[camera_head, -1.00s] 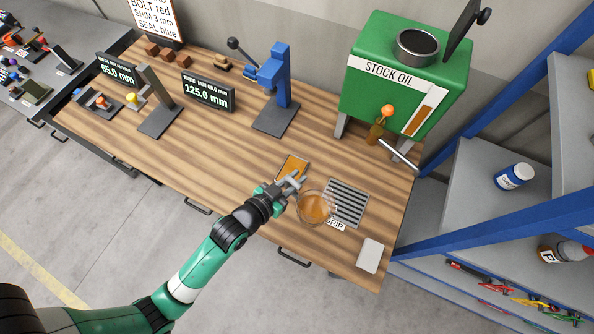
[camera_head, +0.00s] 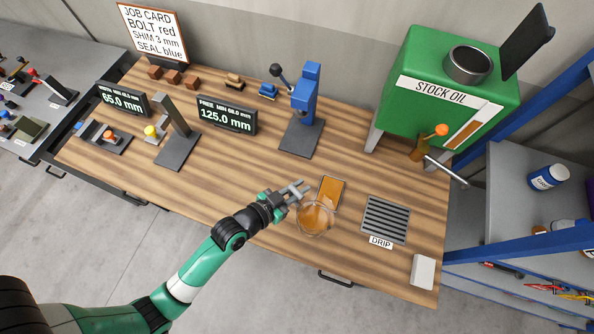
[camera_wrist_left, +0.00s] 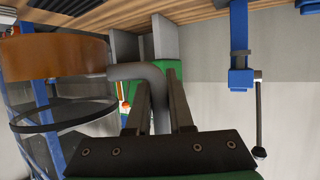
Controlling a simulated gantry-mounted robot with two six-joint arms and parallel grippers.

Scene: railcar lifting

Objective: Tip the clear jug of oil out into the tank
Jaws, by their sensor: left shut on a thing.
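The clear jug (camera_head: 315,219) holds amber oil and is above the front of the workbench, roughly upright. My left gripper (camera_head: 297,193) is shut on its grey handle. In the left wrist view the picture is upside down; the handle (camera_wrist_left: 145,72) lies between the fingers, with the jug's oil (camera_wrist_left: 55,56) at left. The green tank (camera_head: 440,118), marked STOCK OIL, stands at the back right, apart from the jug. Its round top opening (camera_head: 469,64) is uncovered, with a dark lid (camera_head: 528,42) raised beside it. My right gripper is out of view.
A drip grille (camera_head: 386,219) lies right of the jug, and an amber-topped pad (camera_head: 330,193) just behind it. A blue press (camera_head: 305,100) stands at the back. The tank's tap lever (camera_head: 446,171) juts forward. The bench's middle is clear.

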